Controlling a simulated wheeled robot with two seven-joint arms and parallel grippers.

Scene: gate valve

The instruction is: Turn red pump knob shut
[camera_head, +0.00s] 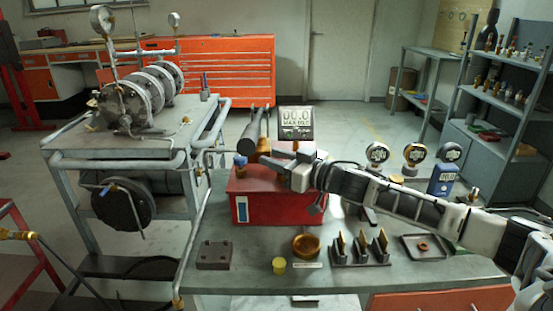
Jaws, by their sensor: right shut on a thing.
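A red pump box (270,208) sits on the grey workbench, with a blue and white label on its front left. My right gripper (272,162) reaches in from the right over the top of the pump. Its jaws are shut at the pump's top, and they and the wrist hide what they hold there, where the red knob would be; I cannot see the knob itself. A small blue fitting (240,160) stands just left of the jaws. My left gripper is not in view.
A digital display (296,122) stands behind the pump. Round gauges (414,153) and a blue device (443,179) stand behind my right arm. A valve cart (120,165) stands left.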

